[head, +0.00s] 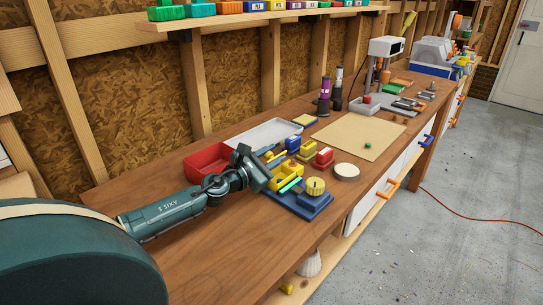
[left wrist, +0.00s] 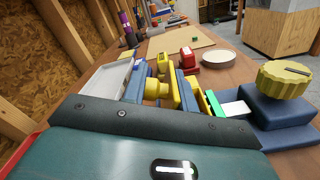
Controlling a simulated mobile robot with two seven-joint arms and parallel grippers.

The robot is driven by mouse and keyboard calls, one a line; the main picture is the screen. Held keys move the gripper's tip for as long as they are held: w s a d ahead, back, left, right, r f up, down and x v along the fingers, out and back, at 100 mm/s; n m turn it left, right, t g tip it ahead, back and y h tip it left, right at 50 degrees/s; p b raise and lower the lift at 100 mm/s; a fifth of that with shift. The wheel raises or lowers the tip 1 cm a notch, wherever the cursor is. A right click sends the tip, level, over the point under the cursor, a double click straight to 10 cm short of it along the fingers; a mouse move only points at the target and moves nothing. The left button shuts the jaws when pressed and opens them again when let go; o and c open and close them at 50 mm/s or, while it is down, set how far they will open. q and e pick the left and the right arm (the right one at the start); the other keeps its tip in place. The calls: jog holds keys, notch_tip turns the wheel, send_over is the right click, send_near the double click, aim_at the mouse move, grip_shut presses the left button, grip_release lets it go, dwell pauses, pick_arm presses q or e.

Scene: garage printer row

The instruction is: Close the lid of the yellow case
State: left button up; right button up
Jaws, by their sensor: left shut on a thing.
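A yellow case (head: 290,171) stands on the wooden workbench, left of a blue block with a yellow knob. In the left wrist view, yellow parts of the case (left wrist: 187,101) show just beyond my wrist. My left gripper (head: 277,156) reaches in from the left at the case. In the left wrist view its blue fingers (left wrist: 160,90) have a yellow piece between them, and it is shut on that piece. My wrist and fingers hide part of the case. I cannot tell the lid's angle clearly. My right gripper is in neither view.
A blue block with yellow knob (head: 316,187) and a green piece (head: 291,184) stand close right. Small blue (head: 292,143), yellow (head: 307,148) and red (head: 325,157) items stand behind. A red bin (head: 208,160) is left. A tan mat (head: 355,135) lies further along.

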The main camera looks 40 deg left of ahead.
pick_arm(q)
jog(key=shift+a+r, duration=0.2)
jog(key=o, duration=0.7)
jog(key=shift+o, duration=0.9)
jog(key=shift+f, duration=0.1)
jog(key=shift+d, duration=0.1)
jog(key=shift+s+f, duration=0.2)
jog(key=shift+s, duration=0.3)
jog(key=s, duration=0.3)
jog(key=s+b, duration=0.1)
jog(key=s, duration=0.3)
jog(key=s+a+b, duration=0.1)
jog(key=s, duration=0.2)
jog(key=shift+s, duration=0.3)
jog(key=shift+s+a+r, duration=0.1)
jog(key=shift+s+r, duration=0.1)
jog(key=shift+s, duration=0.55)
